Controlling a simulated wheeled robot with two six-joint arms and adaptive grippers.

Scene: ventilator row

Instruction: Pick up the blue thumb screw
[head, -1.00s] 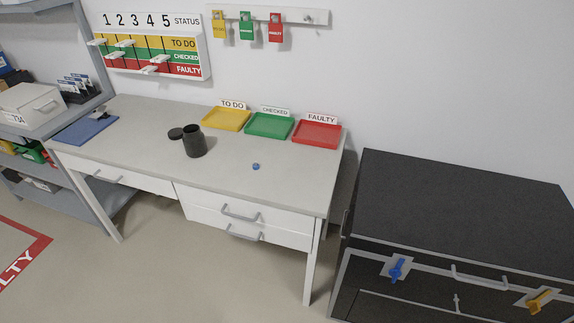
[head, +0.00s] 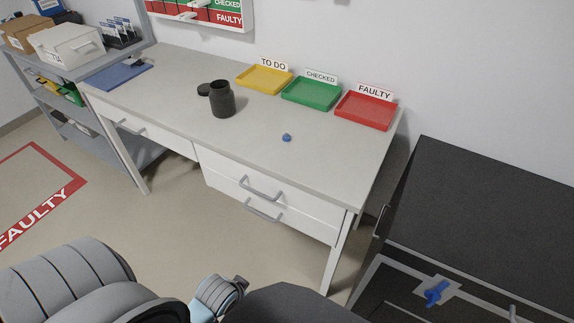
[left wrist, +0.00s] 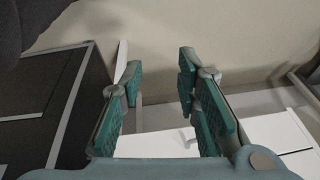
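The blue thumb screw (head: 286,137) is small and lies alone on the grey desk top (head: 250,150), in front of the green tray and right of the dark jar. In the left wrist view my left gripper (left wrist: 159,82) is open, with green-padded fingers apart and nothing between them. That view shows floor and white desk drawers beyond the fingers; the screw is not seen there. Parts of my arm show at the bottom of the head view, low in front of the desk and well away from the screw. My right gripper is not in view.
A dark jar (head: 222,101) stands beside a dark lid (head: 204,90). Yellow (head: 264,80), green (head: 311,94) and red (head: 366,111) trays line the desk's back. The desk around the screw is clear.

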